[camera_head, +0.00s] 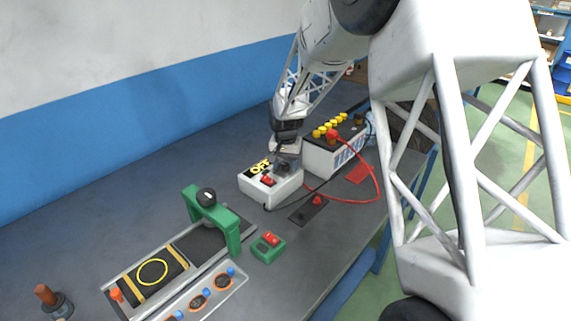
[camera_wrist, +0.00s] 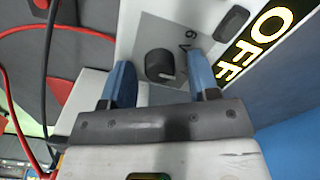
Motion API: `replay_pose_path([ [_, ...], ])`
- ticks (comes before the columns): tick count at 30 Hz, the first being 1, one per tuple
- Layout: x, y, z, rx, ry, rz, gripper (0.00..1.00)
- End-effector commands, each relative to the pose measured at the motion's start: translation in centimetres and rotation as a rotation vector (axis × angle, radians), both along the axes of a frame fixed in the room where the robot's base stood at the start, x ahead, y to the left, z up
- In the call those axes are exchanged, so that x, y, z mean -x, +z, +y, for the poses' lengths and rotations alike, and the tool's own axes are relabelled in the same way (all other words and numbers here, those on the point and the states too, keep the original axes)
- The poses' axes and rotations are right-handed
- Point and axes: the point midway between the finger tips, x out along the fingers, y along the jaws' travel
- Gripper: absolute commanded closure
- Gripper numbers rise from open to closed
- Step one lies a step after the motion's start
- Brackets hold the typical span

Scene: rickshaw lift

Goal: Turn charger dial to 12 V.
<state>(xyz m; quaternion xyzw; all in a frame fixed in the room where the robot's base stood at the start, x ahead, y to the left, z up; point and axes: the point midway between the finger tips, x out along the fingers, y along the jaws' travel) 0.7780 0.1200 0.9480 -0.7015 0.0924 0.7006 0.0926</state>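The charger (camera_head: 272,191) is a white box on the bench with a lit yellow OFF display and a red switch; its display also shows in the wrist view (camera_wrist: 262,45). The charger dial (camera_wrist: 160,64) is a dark round knob on a grey panel. Small digits stand beside it; I cannot read its setting for certain. My gripper (camera_head: 287,152) is over the charger's far right end. In the wrist view, my gripper (camera_wrist: 159,72) is open, with one blue finger on each side of the dial and visible gaps to it. Whether the fingertips are at the knob's height is unclear.
A battery (camera_head: 334,152) with yellow caps and a red clamp stands right of the charger, with red and black cables nearby. A green frame (camera_head: 232,240) with a black knob and a green switch box (camera_head: 268,248) stand in front.

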Motion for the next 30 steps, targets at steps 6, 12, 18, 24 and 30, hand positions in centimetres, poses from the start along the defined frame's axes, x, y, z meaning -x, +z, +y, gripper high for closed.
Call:
replay_pose_path([
  [6,0.0,0.0,0.0,0.0,0.0,0.001,0.44],
  [12,0.0,0.4,0.0,0.0,0.0,0.001,0.44],
  [18,0.0,2.0,0.0,0.0,0.0,-0.001,0.44],
  [24,0.0,4.6,0.0,-0.001,0.0,-0.001,0.44],
  [30,0.0,6.8,0.0,0.0,0.0,0.0,0.44],
])
